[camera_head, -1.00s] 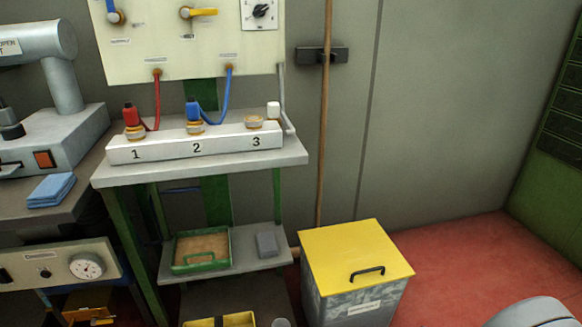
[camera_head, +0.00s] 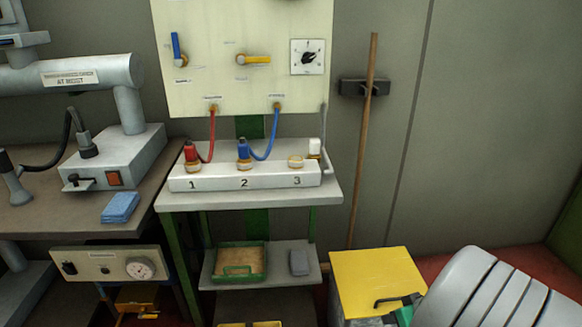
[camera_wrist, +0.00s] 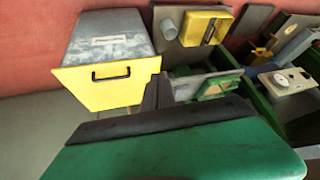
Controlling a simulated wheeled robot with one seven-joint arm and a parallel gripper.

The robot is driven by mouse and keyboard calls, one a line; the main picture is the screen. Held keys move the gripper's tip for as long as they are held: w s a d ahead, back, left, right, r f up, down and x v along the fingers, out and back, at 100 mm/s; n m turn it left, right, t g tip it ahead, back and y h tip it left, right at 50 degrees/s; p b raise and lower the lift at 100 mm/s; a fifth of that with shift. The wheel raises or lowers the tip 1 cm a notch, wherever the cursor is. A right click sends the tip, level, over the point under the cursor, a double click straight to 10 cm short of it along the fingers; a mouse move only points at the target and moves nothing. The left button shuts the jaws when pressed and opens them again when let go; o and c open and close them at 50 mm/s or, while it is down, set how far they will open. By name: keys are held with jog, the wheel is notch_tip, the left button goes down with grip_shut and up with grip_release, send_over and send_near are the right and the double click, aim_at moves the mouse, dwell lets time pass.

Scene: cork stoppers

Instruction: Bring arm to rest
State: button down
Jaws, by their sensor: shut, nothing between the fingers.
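My gripper (camera_wrist: 158,92) shows in the wrist view as two dark fingers close together, shut and empty, beyond its green casing. In the head view only a small green part of my gripper (camera_head: 405,314) shows low at the right, in front of the yellow-lidded bin (camera_head: 365,275). My grey arm fills the lower right corner there. In the wrist view the yellow lid with its black handle (camera_wrist: 110,73) lies to the left of the fingers. Whether the fingers touch anything is not clear.
A white rack (camera_head: 270,181) marked 1, 2, 3 stands on a grey shelf, with red and blue hoses at 1 and 2. A green tray (camera_head: 240,276) sits below. A broom handle (camera_head: 362,150) leans on the wall. A bench with a machine (camera_head: 112,160) is left.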

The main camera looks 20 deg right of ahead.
jog(key=w+a+r+n+g+p, duration=0.1)
jog(key=w+a+r+p, duration=0.2)
jog(key=a+r+p, duration=0.35)
jog(key=w+a+r+g+p, duration=0.25)
jog(key=a+r, duration=0.45)
jog(key=r, duration=0.4)
jog(key=s+a+r+p, duration=0.1)
jog(key=a+r+p, duration=0.4)
jog(key=r, duration=0.3)
jog(key=s+a+r+h+p, duration=0.1)
jog(key=a+r+p, duration=0.3)
jog(key=a+r, duration=0.4)
jog(key=shift+s+p, duration=0.4)
jog(key=shift+s, duration=0.35)
jog(key=shift+r+t, duration=0.1)
jog(key=shift+t, duration=0.15)
